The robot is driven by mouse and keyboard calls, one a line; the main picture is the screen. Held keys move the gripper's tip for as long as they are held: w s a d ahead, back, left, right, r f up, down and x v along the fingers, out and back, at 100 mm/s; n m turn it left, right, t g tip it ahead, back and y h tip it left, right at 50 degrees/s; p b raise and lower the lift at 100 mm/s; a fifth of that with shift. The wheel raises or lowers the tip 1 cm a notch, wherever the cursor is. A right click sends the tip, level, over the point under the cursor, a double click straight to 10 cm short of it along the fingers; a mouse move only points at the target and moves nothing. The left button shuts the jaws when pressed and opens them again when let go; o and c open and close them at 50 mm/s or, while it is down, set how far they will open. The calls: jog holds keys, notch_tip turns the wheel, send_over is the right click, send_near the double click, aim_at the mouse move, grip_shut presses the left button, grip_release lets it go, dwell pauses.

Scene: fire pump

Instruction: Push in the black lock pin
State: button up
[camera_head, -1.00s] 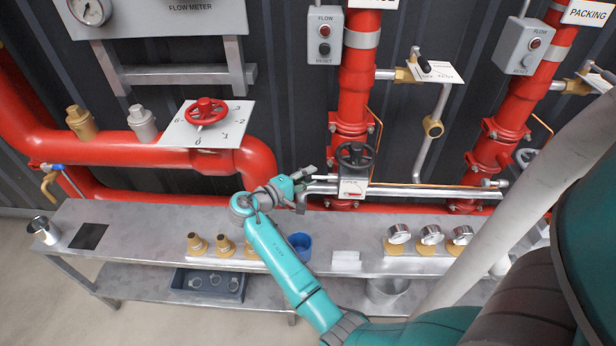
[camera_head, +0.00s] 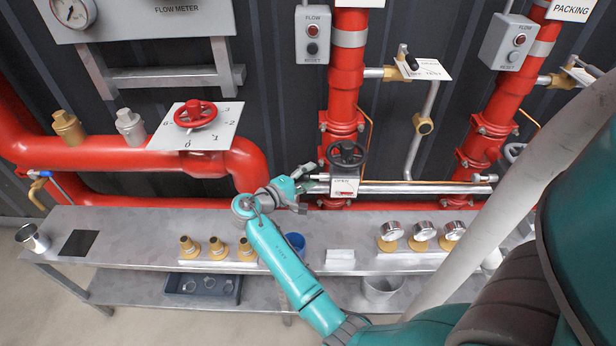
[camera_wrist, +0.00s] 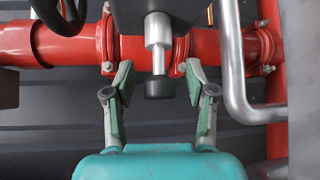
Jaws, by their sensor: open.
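The black lock pin (camera_wrist: 158,88) shows in the wrist view as a black round cap on a silver shaft. It sticks out toward my gripper from a dark block. My gripper (camera_wrist: 158,70) is open, with one green-padded finger on each side of the pin and visible gaps between. It holds nothing. In the head view my gripper (camera_head: 303,187) is just left of the black handwheel (camera_head: 346,155) and its small white sign plate (camera_head: 344,187). The pin's cap is hard to make out there.
Red pipes (camera_wrist: 75,45) with bolted flanges run behind the pin. A bent silver pipe (camera_wrist: 235,85) stands right of my gripper. Below is a metal bench (camera_head: 130,225) with brass fittings (camera_head: 217,247), a blue cup (camera_head: 296,242) and gauges (camera_head: 391,232).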

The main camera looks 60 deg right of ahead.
jog(key=v, duration=1.2)
dwell(0.4)
